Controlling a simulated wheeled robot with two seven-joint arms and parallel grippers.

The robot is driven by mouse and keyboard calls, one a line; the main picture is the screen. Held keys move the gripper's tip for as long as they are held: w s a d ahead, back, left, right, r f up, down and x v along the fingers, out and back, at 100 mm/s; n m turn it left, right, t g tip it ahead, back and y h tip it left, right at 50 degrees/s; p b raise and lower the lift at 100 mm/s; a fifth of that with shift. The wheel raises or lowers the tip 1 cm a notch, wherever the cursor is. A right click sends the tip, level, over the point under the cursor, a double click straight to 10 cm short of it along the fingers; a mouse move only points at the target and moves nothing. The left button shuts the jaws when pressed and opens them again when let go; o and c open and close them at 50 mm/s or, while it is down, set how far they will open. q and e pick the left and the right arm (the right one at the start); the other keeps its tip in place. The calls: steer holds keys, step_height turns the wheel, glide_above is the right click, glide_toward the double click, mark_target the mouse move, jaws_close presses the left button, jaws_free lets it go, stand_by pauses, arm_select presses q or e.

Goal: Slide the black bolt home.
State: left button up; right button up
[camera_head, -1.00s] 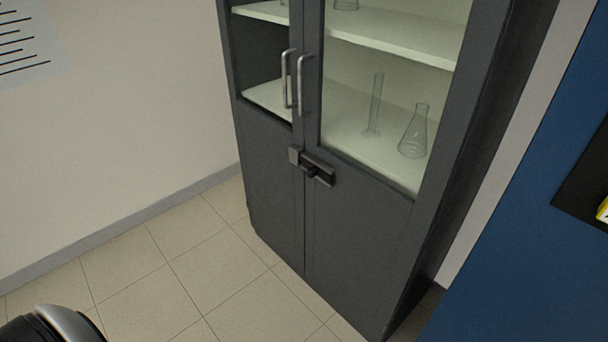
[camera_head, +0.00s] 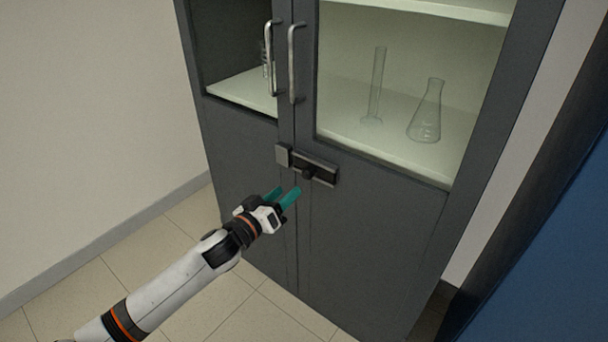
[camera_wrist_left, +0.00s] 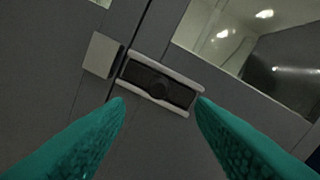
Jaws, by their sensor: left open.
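In the left wrist view the bolt (camera_wrist_left: 157,86) lies between two light rails. A grey catch block (camera_head: 283,155) is on the left door, just left of the bolt; it also shows in the left wrist view (camera_wrist_left: 101,54). A narrow gap shows between bolt and block there. My left gripper (camera_head: 287,195) is open, its teal fingers pointing at the bolt from below left, apart from it. My right gripper is not in view.
The dark cabinet (camera_head: 370,240) has two upright door handles (camera_head: 281,62) above the bolt. A glass cylinder (camera_head: 376,90) and a flask (camera_head: 427,112) stand inside on a shelf. A blue panel (camera_head: 550,260) is at the right. Tiled floor (camera_head: 150,260) is open at left.

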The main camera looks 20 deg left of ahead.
mark_target(305, 176)
arm_select(q)
steer(key=x, duration=0.9)
steer(key=shift+f+b, duration=0.1)
steer(key=shift+b, duration=0.2)
steer(key=shift+w+d, duration=0.15)
steer(key=shift+w, duration=0.4)
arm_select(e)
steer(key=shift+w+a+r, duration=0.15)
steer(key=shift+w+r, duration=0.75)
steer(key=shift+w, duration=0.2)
arm_select(q)
steer(key=shift+c, duration=0.5)
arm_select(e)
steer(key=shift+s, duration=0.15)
arm_select(q)
jaws_close()
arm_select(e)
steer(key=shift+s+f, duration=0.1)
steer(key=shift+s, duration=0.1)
